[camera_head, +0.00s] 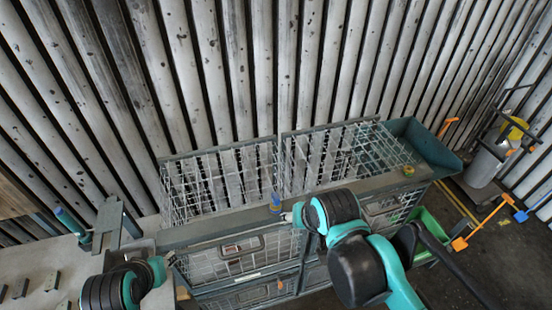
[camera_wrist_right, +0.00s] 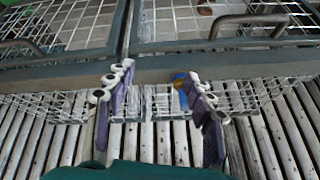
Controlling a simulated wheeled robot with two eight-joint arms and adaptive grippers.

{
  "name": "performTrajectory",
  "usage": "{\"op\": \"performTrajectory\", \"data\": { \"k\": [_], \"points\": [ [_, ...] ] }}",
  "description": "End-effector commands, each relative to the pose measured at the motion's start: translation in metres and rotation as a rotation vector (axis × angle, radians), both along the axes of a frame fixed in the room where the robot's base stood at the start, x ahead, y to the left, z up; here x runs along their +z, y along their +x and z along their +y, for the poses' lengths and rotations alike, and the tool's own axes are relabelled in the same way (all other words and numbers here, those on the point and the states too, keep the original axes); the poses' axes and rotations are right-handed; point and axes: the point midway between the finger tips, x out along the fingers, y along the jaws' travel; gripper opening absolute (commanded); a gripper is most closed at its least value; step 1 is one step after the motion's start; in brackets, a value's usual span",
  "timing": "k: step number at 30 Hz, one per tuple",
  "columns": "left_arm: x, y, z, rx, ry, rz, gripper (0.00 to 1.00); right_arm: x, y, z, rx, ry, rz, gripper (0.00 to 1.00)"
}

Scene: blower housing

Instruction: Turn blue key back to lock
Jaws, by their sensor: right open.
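The blue key (camera_head: 275,204) stands on the grey top rail of the cage-like housing in the head view, near the middle where two mesh panels meet. In the head view my right gripper (camera_head: 289,217) is just right of the key; contact cannot be told. My left gripper (camera_head: 160,268) is at the lower left, away from the key, its fingers unclear.
Wire-mesh panels (camera_head: 222,185) stand behind the rail, against a slatted wall. A handled mesh drawer (camera_head: 240,262) is below. A small yellow-green item (camera_head: 408,171) sits at the rail's right end. A grey bench (camera_head: 40,262) with a blue-topped tool (camera_head: 68,221) is at left.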

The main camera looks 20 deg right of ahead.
Motion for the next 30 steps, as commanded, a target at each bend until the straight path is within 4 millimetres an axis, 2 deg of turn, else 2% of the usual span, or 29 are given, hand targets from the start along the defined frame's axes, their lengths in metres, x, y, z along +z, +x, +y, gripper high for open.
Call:
{"op": "performTrajectory", "data": {
  "k": [1, 3, 9, 16, 19, 23, 30],
  "points": [
    [0.018, 0.000, 0.000, 0.000, 0.000, 0.000, 0.33, 0.026, 0.010, 0.003, -0.079, 0.046, 0.041, 0.53],
    [0.018, 0.000, 0.000, 0.000, 0.000, 0.000, 0.33, 0.033, 0.019, 0.007, -0.202, 0.108, 0.101, 0.53],
    [0.015, 0.000, 0.000, 0.000, 0.000, 0.000, 0.33, 0.046, 0.050, 0.020, -0.604, 0.244, 0.274, 0.53],
    [0.015, 0.000, 0.000, 0.000, 0.000, 0.000, 0.33, 0.053, 0.081, 0.035, -1.047, 0.302, 0.417, 0.53],
    [0.016, 0.000, 0.000, 0.000, 0.000, 0.000, 0.33, 0.053, 0.087, 0.038, -1.147, 0.304, 0.441, 0.53],
    [0.016, 0.000, 0.000, 0.000, 0.000, 0.000, 0.33, 0.046, 0.089, 0.039, -1.192, 0.305, 0.451, 0.53],
    [0.017, 0.000, 0.000, 0.000, 0.000, 0.000, 0.33, 0.010, 0.089, 0.039, -1.193, 0.306, 0.449, 0.53]
  ]
}}
